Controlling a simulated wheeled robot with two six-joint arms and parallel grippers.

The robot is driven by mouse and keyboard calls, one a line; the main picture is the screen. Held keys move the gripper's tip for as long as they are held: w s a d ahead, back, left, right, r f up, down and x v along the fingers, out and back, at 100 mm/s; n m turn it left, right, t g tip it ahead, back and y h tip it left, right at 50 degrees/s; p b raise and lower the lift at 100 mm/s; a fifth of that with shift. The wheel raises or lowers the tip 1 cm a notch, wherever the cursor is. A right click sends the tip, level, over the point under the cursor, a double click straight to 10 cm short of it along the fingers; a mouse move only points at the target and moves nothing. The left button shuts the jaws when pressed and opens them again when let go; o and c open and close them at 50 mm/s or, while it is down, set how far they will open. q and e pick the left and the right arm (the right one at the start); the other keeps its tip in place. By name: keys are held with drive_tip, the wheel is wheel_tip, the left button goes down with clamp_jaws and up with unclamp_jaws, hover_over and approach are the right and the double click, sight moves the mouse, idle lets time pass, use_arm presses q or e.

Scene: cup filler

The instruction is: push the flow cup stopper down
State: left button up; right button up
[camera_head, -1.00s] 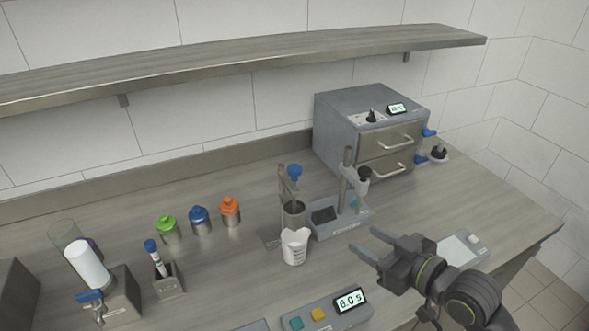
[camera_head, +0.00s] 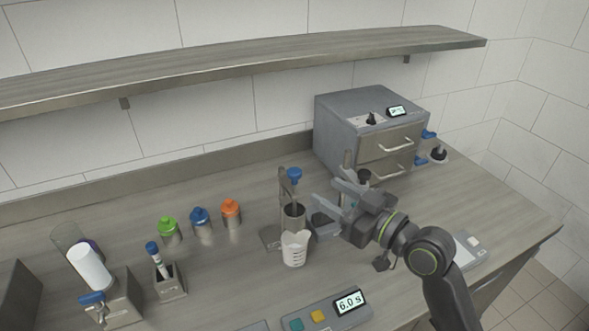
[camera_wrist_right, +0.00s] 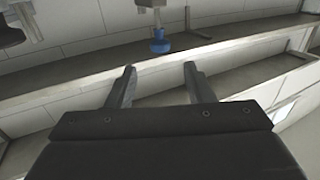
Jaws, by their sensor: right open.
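The flow cup stopper is a blue knob (camera_head: 294,175) at the top of a small metal stand. Below it is the metal flow cup (camera_head: 293,216), with a white beaker (camera_head: 294,250) in front of and below it. My right gripper (camera_head: 328,190) is open and empty, just right of the stopper and apart from it, its fingers pointing left. In the right wrist view, a blue knob (camera_wrist_right: 160,45), apparently the stopper, shows beyond and between the open fingers (camera_wrist_right: 158,76). My left gripper is not in view.
A grey instrument stand (camera_head: 328,228) is partly hidden behind my right gripper. A grey drawer oven (camera_head: 345,110) stands behind. Green, blue and orange capped jars (camera_head: 201,221) stand left. A timer box (camera_head: 328,314) reads 6.0 s in front.

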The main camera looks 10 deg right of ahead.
sight(300, 176)
drive_tip(key=p+x, duration=0.2)
drive_tip(key=x, duration=0.8)
clamp_jaws()
